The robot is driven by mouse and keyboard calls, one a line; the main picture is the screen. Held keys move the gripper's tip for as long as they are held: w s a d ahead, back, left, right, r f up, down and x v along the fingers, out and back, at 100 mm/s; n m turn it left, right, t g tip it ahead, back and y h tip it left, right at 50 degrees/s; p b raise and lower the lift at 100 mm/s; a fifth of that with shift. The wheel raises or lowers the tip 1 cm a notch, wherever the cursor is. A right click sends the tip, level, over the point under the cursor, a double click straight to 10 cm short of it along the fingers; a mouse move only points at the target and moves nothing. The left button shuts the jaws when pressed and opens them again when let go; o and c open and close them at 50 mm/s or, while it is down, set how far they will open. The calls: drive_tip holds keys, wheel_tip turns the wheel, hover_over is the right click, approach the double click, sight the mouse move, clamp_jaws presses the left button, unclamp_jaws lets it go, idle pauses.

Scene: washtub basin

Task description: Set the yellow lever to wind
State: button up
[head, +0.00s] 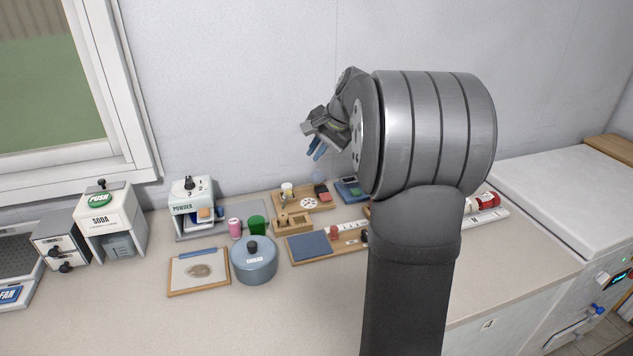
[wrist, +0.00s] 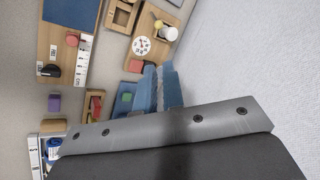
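I cannot make out a clear yellow lever or a "wind" label in either view. A small yellow knob (wrist: 158,24) shows in the wrist view, beside a white cylinder (wrist: 170,34) and a white dial-like disc (wrist: 141,45) on a wooden board; whether it is the lever I cannot tell. The same disc (head: 309,203) lies on the board at the back of the counter in the head view. My gripper (head: 316,148) is raised above the back of the counter near the wall, with nothing visible in it. Its blue fingers (wrist: 160,88) are close together; any gap is unclear.
Wooden trays with small items fill the middle. My arm hides part of the right. The front counter is clear.

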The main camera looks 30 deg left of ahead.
drive_tip(key=d+f+n, duration=0.1)
drive_tip(key=f, duration=0.1)
drive_tip(key=d+f+n+t, duration=0.1)
drive_tip(key=f+n, duration=0.1)
drive_tip(key=f, duration=0.1)
drive_tip(key=s+d+f+n+t+y, duration=0.1)
drive_tip(key=f, duration=0.2)
drive_tip(key=shift+d+n, duration=0.2)
drive_tip(key=shift+n, duration=0.1)
clamp_jaws()
approach(286, 200)
drive_tip(key=w+d+f, duration=0.1)
drive_tip(key=w+f, duration=0.1)
drive_tip(key=f, duration=0.1)
drive_tip(key=w+d+f, duration=0.1)
drive_tip(key=w, duration=0.1)
drive_tip(key=shift+d+f, duration=0.15)
drive_tip(key=shift+d, duration=0.2)
drive_tip(key=a, duration=0.2)
drive_tip(key=shift+s+a, duration=0.25)
drive_tip(key=shift+a, duration=0.35)
drive_tip(key=shift+s+a, duration=0.1)
drive_tip(key=shift+a, duration=0.3)
